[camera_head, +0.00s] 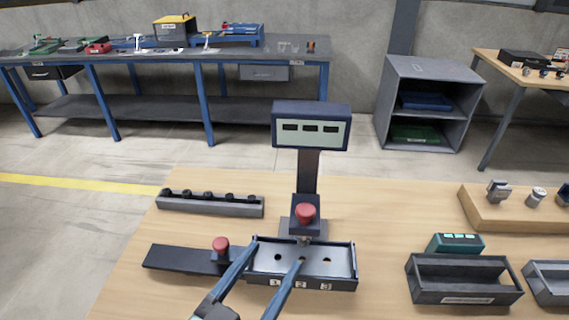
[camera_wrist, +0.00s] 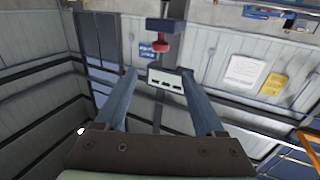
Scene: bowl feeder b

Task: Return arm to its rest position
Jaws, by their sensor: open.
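My gripper (camera_head: 278,250) shows in the head view as two long blue fingers rising from the lower edge. In the picture they overlap the front of a tray with numbered slots (camera_head: 342,262). I cannot tell their exact height above it. In the wrist view my gripper (camera_wrist: 159,71) has its fingers spread wide, with nothing held between them. A light box with dark windows (camera_wrist: 166,84) appears beyond the fingertips. A red knob (camera_wrist: 160,43) shows above it.
A display post (camera_head: 311,127) and a red button (camera_head: 305,211) stand behind the tray. A dark bar (camera_head: 180,259) lies left, a slotted rack (camera_head: 210,207) behind it. Dark bins (camera_head: 464,284) stand right.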

